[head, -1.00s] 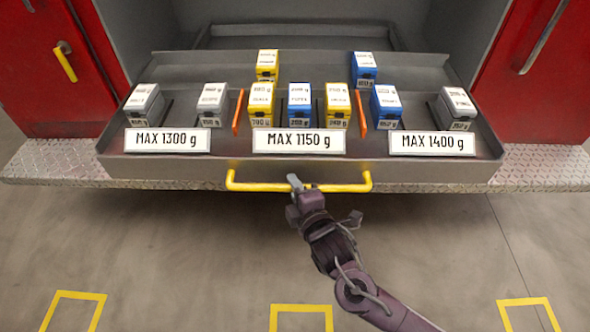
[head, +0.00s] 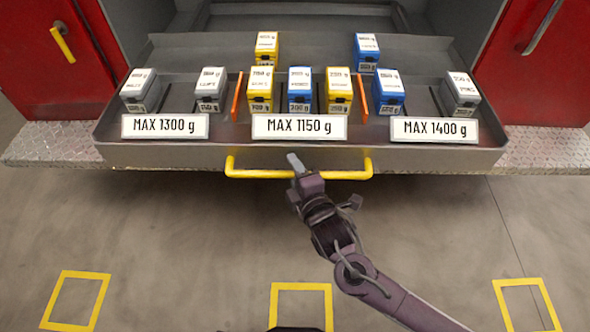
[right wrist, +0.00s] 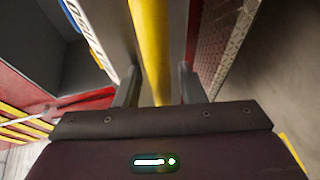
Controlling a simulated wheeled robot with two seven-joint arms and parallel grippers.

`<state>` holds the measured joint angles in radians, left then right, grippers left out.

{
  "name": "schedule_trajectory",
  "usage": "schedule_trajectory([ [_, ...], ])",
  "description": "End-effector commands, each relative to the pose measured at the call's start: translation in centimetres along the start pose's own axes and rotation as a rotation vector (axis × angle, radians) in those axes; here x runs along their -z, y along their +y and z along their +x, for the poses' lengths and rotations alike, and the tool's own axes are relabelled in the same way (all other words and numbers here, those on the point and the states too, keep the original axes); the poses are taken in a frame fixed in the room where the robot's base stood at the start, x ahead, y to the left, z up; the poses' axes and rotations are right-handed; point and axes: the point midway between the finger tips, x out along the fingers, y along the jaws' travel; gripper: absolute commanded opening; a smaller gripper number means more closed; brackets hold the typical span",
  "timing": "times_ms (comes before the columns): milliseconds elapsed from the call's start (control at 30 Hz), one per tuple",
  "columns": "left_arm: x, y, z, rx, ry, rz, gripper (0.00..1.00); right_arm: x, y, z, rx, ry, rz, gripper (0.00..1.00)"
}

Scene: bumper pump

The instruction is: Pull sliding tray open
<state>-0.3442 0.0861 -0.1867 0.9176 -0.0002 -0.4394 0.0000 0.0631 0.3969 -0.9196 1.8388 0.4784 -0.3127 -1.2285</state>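The grey sliding tray (head: 210,156) projects from the vehicle's bay and holds several grey, yellow and blue weighted boxes. A yellow bar handle (head: 250,174) runs along its front; it also shows in the right wrist view (right wrist: 150,40). My right gripper (head: 295,163) is at the middle of the handle, its fingers reaching over the bar toward the tray front. In the right wrist view the bar passes between the two separated fingers (right wrist: 158,88), with a gap visible on each side. My left gripper is not in view.
White labels read MAX 1300 g (head: 165,126), MAX 1150 g (head: 299,127) and MAX 1400 g (head: 434,130). Orange dividers (head: 237,97) separate the tray's sections. A diamond-plate bumper (head: 50,146) lies beneath. The floor in front is clear, with yellow outlined squares (head: 78,273).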

Motion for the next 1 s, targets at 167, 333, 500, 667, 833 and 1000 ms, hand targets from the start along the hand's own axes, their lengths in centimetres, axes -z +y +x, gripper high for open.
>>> schedule_trajectory([
  [167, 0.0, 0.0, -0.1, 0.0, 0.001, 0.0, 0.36, -0.2, 0.2, -0.5, -0.004, -0.003, 0.0, 0.38],
  [333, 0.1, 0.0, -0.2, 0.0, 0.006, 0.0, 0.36, -0.1, 0.1, -3.2, -0.001, -0.001, 0.001, 0.38],
  [500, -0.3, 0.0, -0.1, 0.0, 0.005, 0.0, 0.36, 0.0, 0.0, -6.1, 0.001, 0.0, 0.001, 0.38],
  [667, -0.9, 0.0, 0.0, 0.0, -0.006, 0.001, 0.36, 0.0, 0.0, -7.7, -0.002, 0.0, 0.0, 0.38],
  [833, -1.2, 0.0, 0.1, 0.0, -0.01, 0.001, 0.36, 0.0, 0.1, -8.0, -0.002, 0.0, 0.0, 0.38],
  [1000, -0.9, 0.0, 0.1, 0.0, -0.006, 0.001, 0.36, 0.0, 0.1, -8.0, -0.002, 0.0, 0.0, 0.38],
])
